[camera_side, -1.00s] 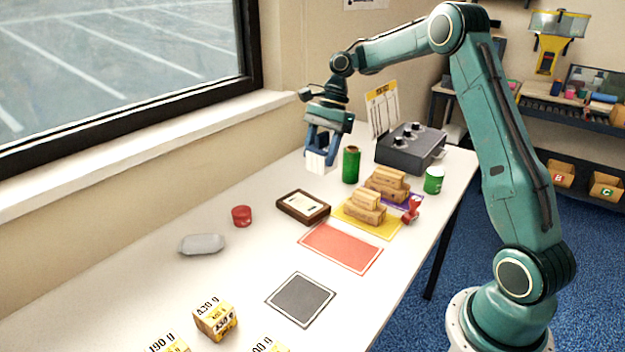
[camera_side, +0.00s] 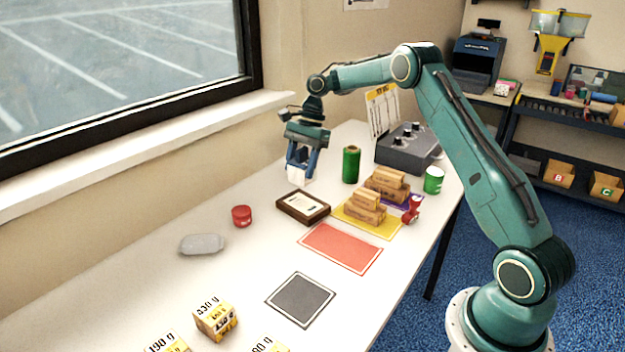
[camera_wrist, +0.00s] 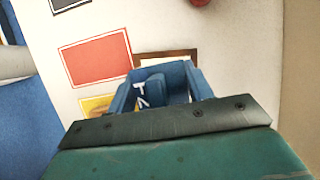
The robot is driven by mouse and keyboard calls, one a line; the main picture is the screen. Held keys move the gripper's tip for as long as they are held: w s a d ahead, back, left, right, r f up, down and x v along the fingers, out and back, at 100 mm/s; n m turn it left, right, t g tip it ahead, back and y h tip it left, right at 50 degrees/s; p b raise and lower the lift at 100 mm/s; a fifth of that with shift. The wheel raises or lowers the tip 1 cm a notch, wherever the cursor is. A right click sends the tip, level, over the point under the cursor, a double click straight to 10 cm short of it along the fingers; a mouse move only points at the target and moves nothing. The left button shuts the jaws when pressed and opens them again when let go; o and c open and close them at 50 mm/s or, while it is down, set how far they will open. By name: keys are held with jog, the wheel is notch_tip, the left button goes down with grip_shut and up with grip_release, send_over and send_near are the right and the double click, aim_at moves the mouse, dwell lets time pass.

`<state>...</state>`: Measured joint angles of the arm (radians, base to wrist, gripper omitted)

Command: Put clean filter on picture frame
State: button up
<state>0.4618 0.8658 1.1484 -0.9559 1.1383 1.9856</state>
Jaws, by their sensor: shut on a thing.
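My gripper (camera_side: 300,168) is shut on the clean filter (camera_side: 298,177), a small white piece at its fingertips, held in the air. The picture frame (camera_side: 302,207) lies flat on the table, dark brown with a pale middle. In the side view my gripper and the filter are just above its far edge in the picture; I see no contact. In the wrist view the brown rim of the picture frame (camera_wrist: 165,53) shows beyond my blue fingers (camera_wrist: 165,92), which hide much of it. The filter cannot be made out clearly there.
Near the frame are a red mat (camera_side: 341,248), wooden blocks (camera_side: 367,207) on a yellow mat, a green cylinder (camera_side: 351,165) and a red tin (camera_side: 242,216). A grey box with knobs (camera_side: 405,148) stands behind. A grey pad (camera_side: 300,299) lies in front.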

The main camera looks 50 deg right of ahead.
jog(key=shift+f, duration=3.5)
jog(key=shift+f, duration=0.1)
jog(key=o, duration=1)
jog(key=shift+c, duration=0.2)
jog(key=shift+v, duration=3.85)
